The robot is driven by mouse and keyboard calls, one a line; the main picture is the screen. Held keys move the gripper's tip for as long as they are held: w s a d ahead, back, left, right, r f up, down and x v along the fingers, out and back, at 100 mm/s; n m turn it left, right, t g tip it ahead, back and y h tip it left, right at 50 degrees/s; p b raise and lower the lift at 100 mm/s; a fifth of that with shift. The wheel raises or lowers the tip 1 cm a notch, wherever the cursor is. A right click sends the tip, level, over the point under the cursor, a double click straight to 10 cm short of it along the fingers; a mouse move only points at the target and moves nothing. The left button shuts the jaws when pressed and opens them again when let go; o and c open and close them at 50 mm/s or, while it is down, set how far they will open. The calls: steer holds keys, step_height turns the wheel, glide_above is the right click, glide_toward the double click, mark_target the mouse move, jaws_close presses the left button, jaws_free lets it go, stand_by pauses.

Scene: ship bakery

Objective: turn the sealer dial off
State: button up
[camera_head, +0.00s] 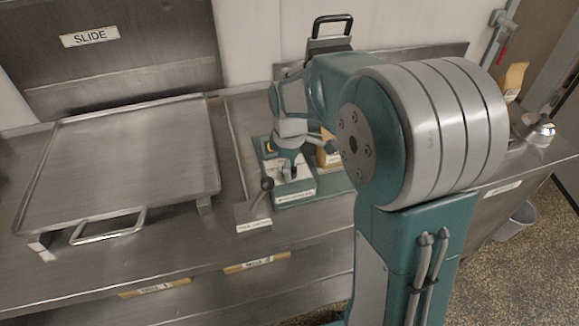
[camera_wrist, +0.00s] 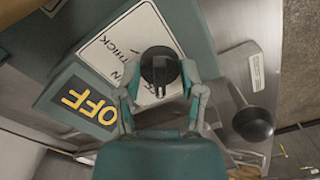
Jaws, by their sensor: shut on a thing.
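The sealer (camera_head: 296,192) is a teal box with a white top panel, on the counter in the middle of the head view. Its black round dial (camera_wrist: 160,66) shows in the wrist view above a white printed panel (camera_wrist: 128,42). A yellow OFF label (camera_wrist: 88,108) on a dark plate lies to the left of the dial. My gripper (camera_wrist: 161,72) has one finger on each side of the dial and is shut on it. In the head view my gripper (camera_head: 290,160) comes down over the sealer and hides the dial.
A lever with a dark ball knob (camera_wrist: 253,124) stands close beside the sealer; it also shows in the head view (camera_head: 267,184). A large metal tray (camera_head: 130,150) with a front handle fills the left counter. A metal pot (camera_head: 538,128) stands far right.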

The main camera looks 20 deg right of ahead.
steer(key=shift+f, duration=0.15)
steer(key=o, duration=1.2)
steer(key=shift+c, duration=0.2)
step_height(320, 180, up, 12)
steer(key=s+m+t, duration=0.5)
steer(key=s+m, duration=0.7)
steer(key=s, duration=0.8)
steer(key=shift+s+t, duration=0.3)
steer(key=shift+s, duration=0.1)
